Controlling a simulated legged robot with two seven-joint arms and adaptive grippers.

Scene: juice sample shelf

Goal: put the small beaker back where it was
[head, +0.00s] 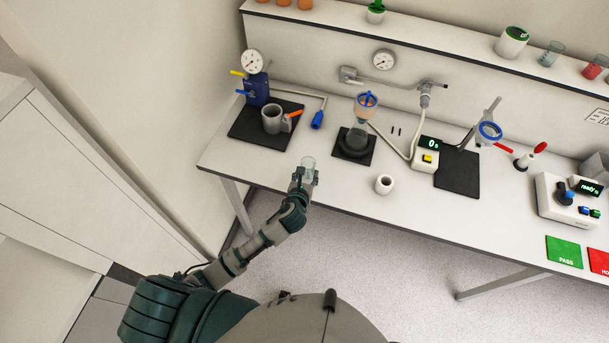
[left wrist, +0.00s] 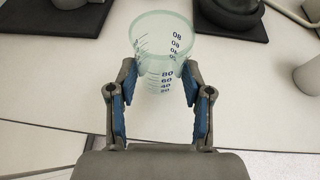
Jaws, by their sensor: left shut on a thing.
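The small beaker (left wrist: 160,50) is clear glass with blue graduation marks. It stands upright between the two blue-padded fingers of my left gripper (left wrist: 160,95), which is shut on it. In the head view the beaker (head: 308,163) shows at the tip of my left gripper (head: 304,178), over the front edge area of the bench (head: 335,190). I cannot tell whether its base touches the bench. My right gripper is not in view.
A white cup (head: 384,184) stands to the right. The raised shelf (head: 440,46) holds a glass beaker (head: 551,54) and a red-filled one (head: 594,67), with bare stretches between.

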